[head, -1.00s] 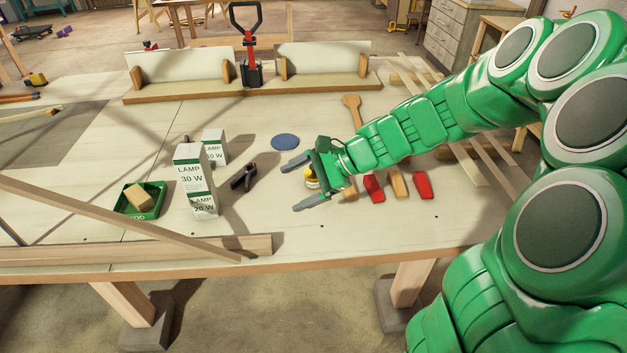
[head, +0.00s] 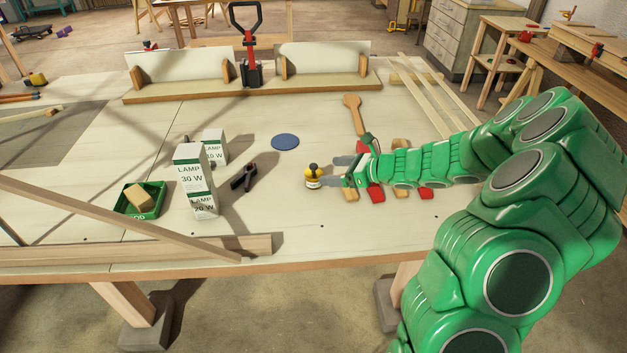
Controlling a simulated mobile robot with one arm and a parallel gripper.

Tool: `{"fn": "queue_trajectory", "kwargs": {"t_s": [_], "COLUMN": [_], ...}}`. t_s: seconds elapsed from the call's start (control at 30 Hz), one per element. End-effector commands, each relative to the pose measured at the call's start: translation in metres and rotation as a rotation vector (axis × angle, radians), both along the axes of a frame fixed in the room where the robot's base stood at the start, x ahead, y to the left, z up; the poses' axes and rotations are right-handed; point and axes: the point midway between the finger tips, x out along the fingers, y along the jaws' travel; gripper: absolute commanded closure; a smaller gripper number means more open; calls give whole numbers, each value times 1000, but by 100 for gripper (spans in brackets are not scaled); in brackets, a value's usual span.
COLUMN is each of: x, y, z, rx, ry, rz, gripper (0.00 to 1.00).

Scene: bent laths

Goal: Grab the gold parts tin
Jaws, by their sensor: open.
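A small yellow-gold container (head: 313,178) with a dark top and a pale label stands upright on the workbench. It is the only gold-coloured container I make out, and I cannot read its label. My gripper (head: 331,171) is open and empty just to its right, low over the bench, with its fingers pointing left. The nearer fingertip lies close beside the container; I cannot tell whether they touch.
White lamp boxes (head: 194,181) and a green tray (head: 150,211) with a wooden block stand left. A black clamp (head: 243,177) and a blue disc (head: 285,142) lie nearer. Red- and wood-coloured pieces lie under my arm. A slanting lath (head: 120,219) crosses the front left.

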Motion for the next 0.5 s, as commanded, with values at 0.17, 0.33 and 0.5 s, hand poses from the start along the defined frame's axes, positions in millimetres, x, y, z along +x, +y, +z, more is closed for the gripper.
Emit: {"fn": "queue_trajectory", "kwargs": {"t_s": [0.17, 0.33, 0.5], "x": [6, 10, 16], "y": [13, 20, 34], "z": [-6, -10, -17], "rx": [-1, 0, -1], "ry": [1, 1, 1], "rz": [3, 2, 4], "gripper": [15, 15, 15]}}
